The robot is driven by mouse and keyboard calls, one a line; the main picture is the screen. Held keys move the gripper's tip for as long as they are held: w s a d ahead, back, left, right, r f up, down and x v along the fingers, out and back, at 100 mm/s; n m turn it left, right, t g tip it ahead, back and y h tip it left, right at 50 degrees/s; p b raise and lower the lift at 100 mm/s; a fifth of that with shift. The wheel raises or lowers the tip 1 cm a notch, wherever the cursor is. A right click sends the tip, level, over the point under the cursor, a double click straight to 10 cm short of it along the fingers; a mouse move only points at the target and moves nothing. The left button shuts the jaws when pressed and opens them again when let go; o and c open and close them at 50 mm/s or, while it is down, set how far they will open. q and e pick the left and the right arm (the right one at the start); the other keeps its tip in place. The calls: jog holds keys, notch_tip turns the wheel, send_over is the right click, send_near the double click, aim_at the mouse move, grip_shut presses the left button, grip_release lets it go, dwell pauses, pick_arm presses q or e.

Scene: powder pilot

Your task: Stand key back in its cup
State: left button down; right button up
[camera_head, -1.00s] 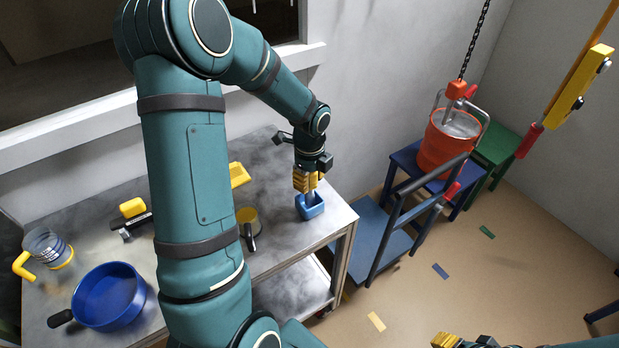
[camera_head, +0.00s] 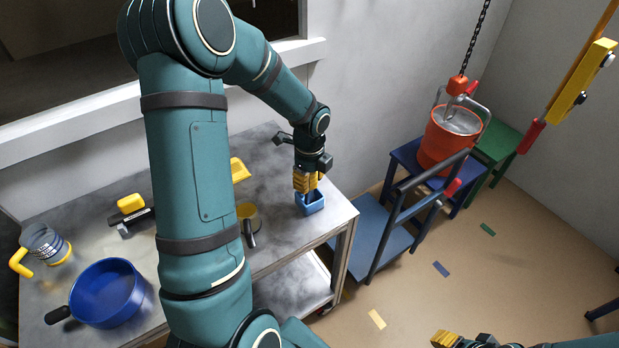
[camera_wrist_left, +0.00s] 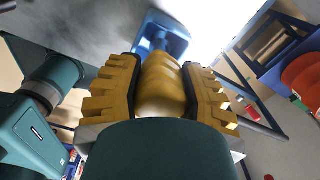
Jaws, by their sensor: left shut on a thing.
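The blue cup (camera_head: 312,206) stands on the metal table near its right front corner. My left gripper (camera_head: 308,183) points down just above the cup. In the left wrist view, my left gripper (camera_wrist_left: 160,90) is shut on a ribbed yellow handle (camera_wrist_left: 160,85), which I take to be the key. The blue cup (camera_wrist_left: 163,35) lies straight beyond the handle. The key's lower end goes toward the cup's opening; I cannot tell how deep it is inside. My right gripper (camera_head: 446,340) is at the bottom edge of the head view, and its jaws are unclear.
On the metal table (camera_head: 290,240) are a blue pan (camera_head: 107,292), a clear jug with yellow handle (camera_head: 45,245) and a yellow-black tool (camera_head: 132,208). Blue steps with a rail (camera_head: 375,240) stand to the right, before an orange bucket (camera_head: 450,140) on a chain.

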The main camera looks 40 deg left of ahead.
pick_arm(q)
jog(key=shift+f, duration=0.15)
jog(key=c, duration=0.5)
grip_release()
notch_tip(320, 180, up, 12)
jog(key=shift+r, duration=0.1)
